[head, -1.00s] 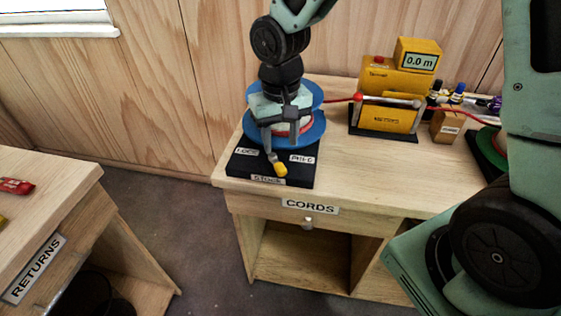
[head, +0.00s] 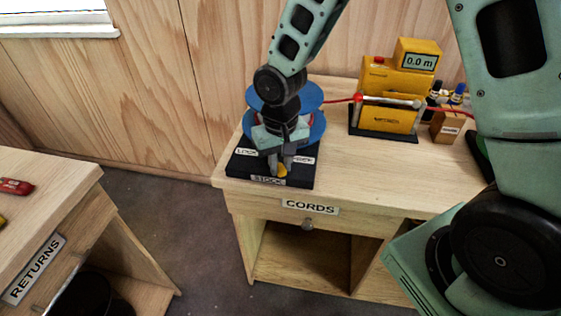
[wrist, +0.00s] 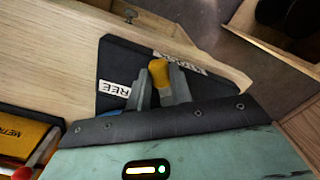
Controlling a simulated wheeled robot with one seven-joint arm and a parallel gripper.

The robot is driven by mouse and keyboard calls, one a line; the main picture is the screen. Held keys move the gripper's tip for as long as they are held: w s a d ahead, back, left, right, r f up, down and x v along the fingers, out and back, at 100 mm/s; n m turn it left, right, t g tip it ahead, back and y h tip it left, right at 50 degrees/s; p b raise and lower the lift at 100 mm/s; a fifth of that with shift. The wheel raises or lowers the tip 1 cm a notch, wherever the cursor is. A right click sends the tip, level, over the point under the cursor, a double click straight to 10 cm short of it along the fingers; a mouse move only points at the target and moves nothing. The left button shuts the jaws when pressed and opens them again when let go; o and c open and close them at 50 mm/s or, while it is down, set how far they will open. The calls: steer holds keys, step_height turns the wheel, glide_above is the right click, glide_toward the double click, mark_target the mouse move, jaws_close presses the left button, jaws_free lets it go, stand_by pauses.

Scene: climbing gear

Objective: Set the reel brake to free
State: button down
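The reel is a blue spool (head: 312,97) on a black base (head: 240,166) at the front left of the cords bench. The base has a LOCK label on its left, a label on its right that reads FREE in the wrist view (wrist: 115,87), and a STOCK label (head: 268,181) in front. The brake lever's yellow knob (head: 282,170) sits near the front middle, between the two side labels. My gripper (head: 279,168) points down at it. In the wrist view the yellow knob (wrist: 160,73) is between the two fingers, which appear closed against it. The rest of the lever is hidden.
A yellow meter (head: 385,95) reading 0.0 m stands to the right, with a red cord running to it from the spool. Small bottles (head: 455,97) stand beyond it. The returns bench (head: 50,190) is at left, across an open floor gap.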

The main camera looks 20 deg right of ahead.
steer(key=shift+w+d+n+p, duration=0.1)
steer(key=shift+d+n+p, duration=0.4)
steer(key=shift+n, duration=0.6)
steer(key=c, duration=1.2)
jaws_free()
steer(key=shift+c, duration=0.2)
steer(key=shift+r, duration=0.15)
step_height(320, 180, up, 17)
steer(key=shift+r, duration=0.1)
steer(key=s+a+f+n, duration=0.1)
steer(key=s+a+n, duration=0.2)
steer(key=s, duration=0.7)
steer(key=s+a+f+n, duration=0.2)
steer(key=s+a, duration=0.2)
steer(key=s, duration=0.6)
steer(key=shift+s+a+f+n+y, duration=0.2)
steer(key=shift+s+f+n+y, duration=0.1)
steer(key=shift+s+n, duration=0.1)
